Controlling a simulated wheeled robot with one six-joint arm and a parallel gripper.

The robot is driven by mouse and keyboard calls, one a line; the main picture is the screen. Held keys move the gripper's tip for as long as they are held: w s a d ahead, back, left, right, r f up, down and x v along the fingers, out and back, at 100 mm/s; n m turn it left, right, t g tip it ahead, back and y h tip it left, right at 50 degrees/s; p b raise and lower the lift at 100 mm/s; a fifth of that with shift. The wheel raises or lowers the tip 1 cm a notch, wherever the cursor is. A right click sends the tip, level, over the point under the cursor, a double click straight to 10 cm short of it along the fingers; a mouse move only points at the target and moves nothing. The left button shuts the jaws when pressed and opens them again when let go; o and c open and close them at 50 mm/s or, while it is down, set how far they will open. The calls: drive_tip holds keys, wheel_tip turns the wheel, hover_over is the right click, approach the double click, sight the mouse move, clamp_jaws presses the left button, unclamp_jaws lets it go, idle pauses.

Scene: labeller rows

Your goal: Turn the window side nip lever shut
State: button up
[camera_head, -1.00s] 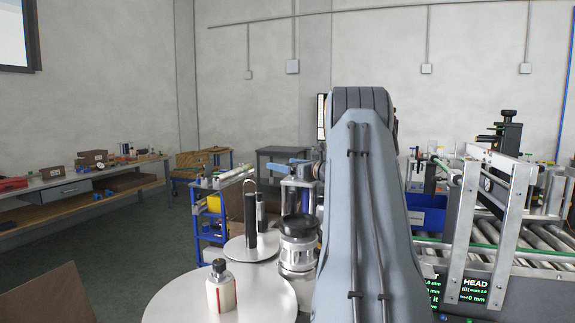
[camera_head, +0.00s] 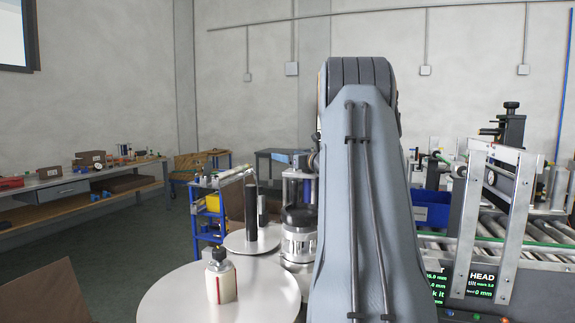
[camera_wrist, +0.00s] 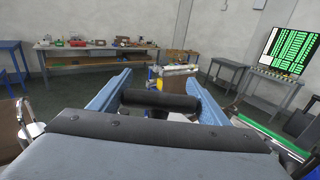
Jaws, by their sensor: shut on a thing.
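My gripper is seen in the wrist view (camera_wrist: 159,78), with its two blue fingers pointing away and spread to either side. A dark round bar (camera_wrist: 160,101) lies crosswise between the fingers, and the gripper is shut on it. It looks like a lever grip, but I cannot tell for certain that it is the window side nip lever. In the head view my raised arm hides the gripper and most of the labeller station behind it. The lever cannot be made out there.
A white round table (camera_head: 180,300) holds a cream bottle (camera_head: 220,282) at front left. Behind it, a black cylinder (camera_head: 251,212) stands on a smaller disc. A roller conveyor (camera_head: 540,232) with metal brackets lies to the right. A workbench (camera_head: 60,188) stands far left, with open floor before it.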

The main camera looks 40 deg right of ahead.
drive_tip(key=shift+r+h+b, duration=0.1)
drive_tip(key=shift+h+b, duration=0.2)
drive_tip(key=shift+b, duration=0.05)
drive_tip(key=o, duration=1.1)
drive_tip(key=shift+c, duration=0.2)
drive_tip(key=shift+s, duration=0.25)
drive_tip(key=b+v, duration=0.2)
drive_tip(key=v, duration=0.5)
drive_tip(key=shift+s, duration=0.2)
